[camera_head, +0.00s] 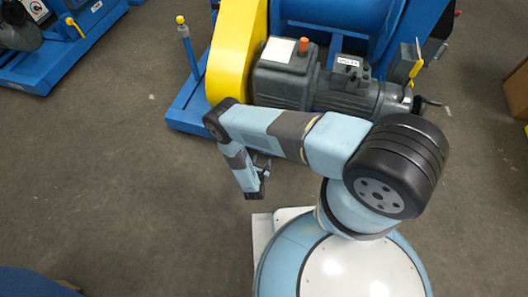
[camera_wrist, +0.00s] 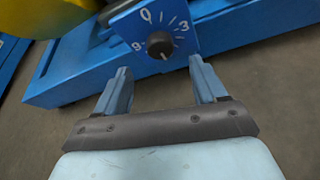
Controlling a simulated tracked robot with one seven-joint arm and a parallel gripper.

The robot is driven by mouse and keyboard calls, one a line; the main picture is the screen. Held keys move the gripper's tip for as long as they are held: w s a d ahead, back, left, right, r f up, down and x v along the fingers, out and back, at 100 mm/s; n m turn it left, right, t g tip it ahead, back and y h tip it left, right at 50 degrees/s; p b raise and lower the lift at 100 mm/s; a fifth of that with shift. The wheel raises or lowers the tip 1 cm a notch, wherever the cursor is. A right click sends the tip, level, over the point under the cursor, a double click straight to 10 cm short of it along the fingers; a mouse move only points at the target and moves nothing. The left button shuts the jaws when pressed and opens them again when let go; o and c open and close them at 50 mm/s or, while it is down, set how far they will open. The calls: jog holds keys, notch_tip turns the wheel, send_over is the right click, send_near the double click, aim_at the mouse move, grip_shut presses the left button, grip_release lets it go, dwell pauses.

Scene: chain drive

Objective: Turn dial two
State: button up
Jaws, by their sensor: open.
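A black round dial knob (camera_wrist: 160,45) sits on a blue plate (camera_wrist: 185,33) with white marks and figures, of which 0, 3 and 9 can be read. A white line on the knob points roughly down in the wrist view. My gripper (camera_wrist: 161,68) is open and empty, its fingers pointing toward the plate. The knob lies between and just beyond the two fingertips in the picture; no contact shows. In the head view my gripper (camera_head: 263,168) hangs in front of the machine, and the dial cannot be made out there. No label shows which dial this is.
A blue machine base (camera_head: 188,112) carries a yellow guard (camera_head: 237,45), a grey motor (camera_head: 340,92) and a blue drum (camera_head: 330,20). A yellow-topped post (camera_head: 187,45) stands at its left corner. Another blue machine (camera_head: 55,60) is at the upper left. The floor to the left is clear.

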jog(key=x, duration=0.8)
jog(key=shift+w, duration=0.3)
jog(key=shift+d, duration=0.1)
jog(key=c, duration=1.1)
jog(key=shift+o, duration=0.2)
jog(key=shift+w+a+n+g+h, duration=0.1)
jog(key=shift+a+n+g+h, duration=0.15)
jog(key=shift+n+h, duration=0.6)
jog(key=shift+a+n+g+h, duration=0.1)
jog(key=shift+n+g+h, duration=0.15)
jog(key=shift+n+h, duration=0.55)
jog(key=shift+n+y, duration=0.25)
jog(key=shift+n, duration=0.1)
jog(key=o, duration=1.1)
jog(key=shift+c, duration=0.2)
